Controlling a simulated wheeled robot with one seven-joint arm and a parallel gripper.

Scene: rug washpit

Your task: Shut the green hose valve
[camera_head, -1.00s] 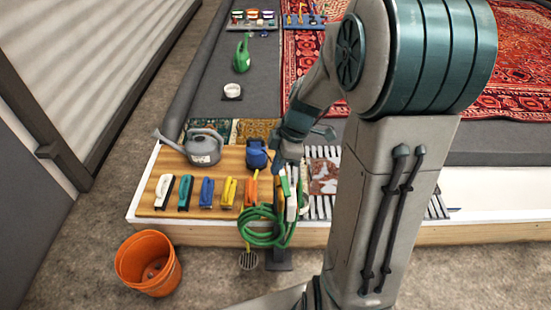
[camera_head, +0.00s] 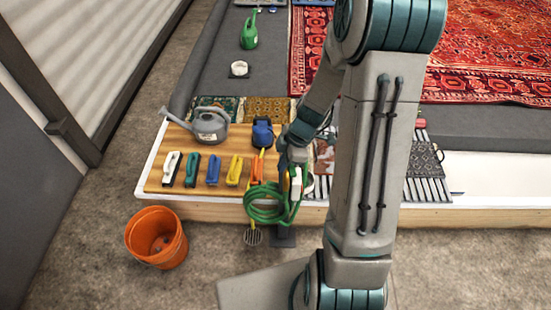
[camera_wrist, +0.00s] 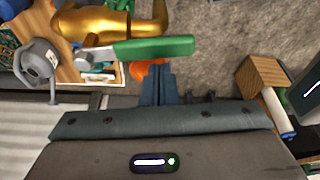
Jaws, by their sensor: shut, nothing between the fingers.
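The valve has a brass body (camera_wrist: 105,22) and a green lever (camera_wrist: 155,48), large at the top of the wrist view. The lever lies roughly alongside the brass body in that picture. My gripper (camera_wrist: 157,72) is shut and empty, its dark fingertips just below the lever in the wrist view; I cannot tell whether they touch it. In the head view my gripper (camera_head: 293,165) is at the post above the coiled green hose (camera_head: 266,207), and my wrist hides most of the valve.
A wooden board holds a grey watering can (camera_head: 210,126), a blue jug (camera_head: 263,132) and several coloured brushes left of the hose. An orange bucket (camera_head: 156,237) stands on the floor at lower left. A red rug (camera_head: 480,55) lies behind.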

